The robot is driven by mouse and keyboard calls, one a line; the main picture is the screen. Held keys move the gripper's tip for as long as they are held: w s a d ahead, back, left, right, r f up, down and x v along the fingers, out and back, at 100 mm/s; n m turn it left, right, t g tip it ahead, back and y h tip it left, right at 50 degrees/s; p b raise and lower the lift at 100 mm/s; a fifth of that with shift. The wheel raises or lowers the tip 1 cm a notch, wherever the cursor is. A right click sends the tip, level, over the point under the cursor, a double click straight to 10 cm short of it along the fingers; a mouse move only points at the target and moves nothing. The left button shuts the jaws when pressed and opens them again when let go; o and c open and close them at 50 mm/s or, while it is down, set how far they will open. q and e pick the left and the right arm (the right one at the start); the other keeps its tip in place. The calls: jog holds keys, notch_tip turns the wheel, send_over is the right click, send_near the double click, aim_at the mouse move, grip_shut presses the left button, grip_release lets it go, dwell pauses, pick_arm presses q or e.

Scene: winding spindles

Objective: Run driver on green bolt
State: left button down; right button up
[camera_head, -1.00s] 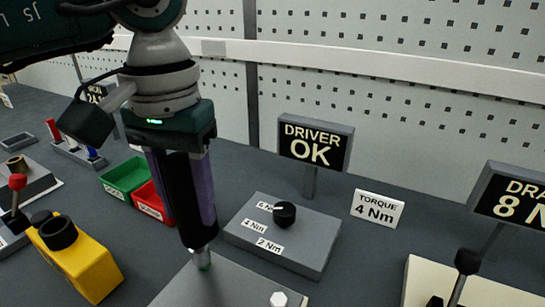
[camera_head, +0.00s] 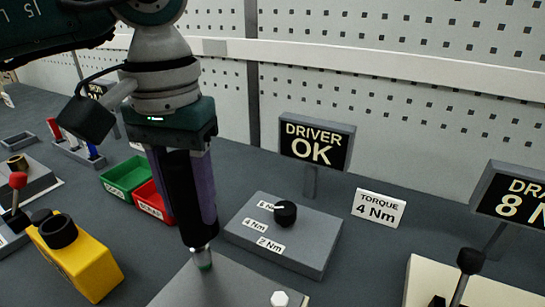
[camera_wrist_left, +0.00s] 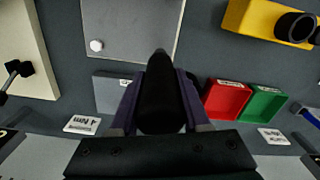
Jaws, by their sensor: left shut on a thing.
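My left gripper (camera_head: 182,190) is shut on the driver (camera_head: 187,205), a black upright tool with a metal nose. The driver's tip is down at the green bolt (camera_head: 204,265) on the grey plate (camera_head: 225,286); only a bit of green shows under the tip, and I cannot tell how well it is seated. In the left wrist view the driver (camera_wrist_left: 162,95) hides the bolt. A white bolt (camera_head: 279,298) stands apart on the same plate. The driver sign (camera_head: 315,143) reads "DRIVER OK". My right gripper is not in view.
A grey box with a black knob (camera_head: 285,213) and Nm labels stands right of the driver. A torque card (camera_head: 378,207) reads "4 Nm". Green (camera_head: 126,177) and red (camera_head: 151,200) bins and a yellow block (camera_head: 80,262) are at left. A cream panel with a lever (camera_head: 468,262) is at right.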

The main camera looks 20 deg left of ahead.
aim_at(179, 155)
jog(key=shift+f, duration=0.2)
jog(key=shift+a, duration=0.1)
pick_arm(q)
jog(key=shift+r+p, duration=1.95)
jog(key=shift+r, duration=1.6)
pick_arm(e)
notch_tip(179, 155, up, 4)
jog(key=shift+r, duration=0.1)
